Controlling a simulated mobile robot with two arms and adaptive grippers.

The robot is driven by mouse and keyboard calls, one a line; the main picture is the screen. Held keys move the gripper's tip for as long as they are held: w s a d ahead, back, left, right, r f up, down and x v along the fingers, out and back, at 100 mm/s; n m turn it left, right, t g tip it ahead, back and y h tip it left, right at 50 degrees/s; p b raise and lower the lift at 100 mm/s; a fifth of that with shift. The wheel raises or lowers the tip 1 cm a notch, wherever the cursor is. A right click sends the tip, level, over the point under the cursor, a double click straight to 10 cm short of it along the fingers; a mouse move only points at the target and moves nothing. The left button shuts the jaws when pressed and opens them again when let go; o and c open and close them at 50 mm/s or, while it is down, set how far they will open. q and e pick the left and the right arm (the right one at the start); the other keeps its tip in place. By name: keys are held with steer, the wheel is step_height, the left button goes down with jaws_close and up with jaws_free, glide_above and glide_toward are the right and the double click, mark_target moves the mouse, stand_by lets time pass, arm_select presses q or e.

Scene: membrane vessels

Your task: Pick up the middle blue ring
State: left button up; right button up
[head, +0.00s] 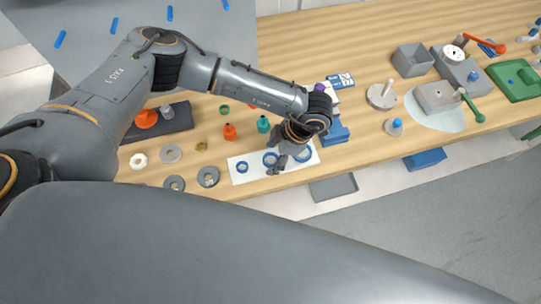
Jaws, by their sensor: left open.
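Three blue rings lie on a white mat (252,178) near the front edge of the wooden table. The left blue ring (242,167) is small. The middle blue ring (270,159) is a little larger and lies just left of my gripper. The right blue ring (304,155) is the largest and is partly covered by my gripper. My left gripper (277,166) is open, low over the mat, with its fingers close to the middle ring. I cannot tell whether they touch it. My right gripper does not show.
Grey washers (208,176), an orange bottle (229,132) and a teal bottle (263,124) stand near the mat. A grey box (411,60) and a green tray (514,79) stand farther right.

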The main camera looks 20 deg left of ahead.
arm_select(q)
steer(key=c, duration=0.8)
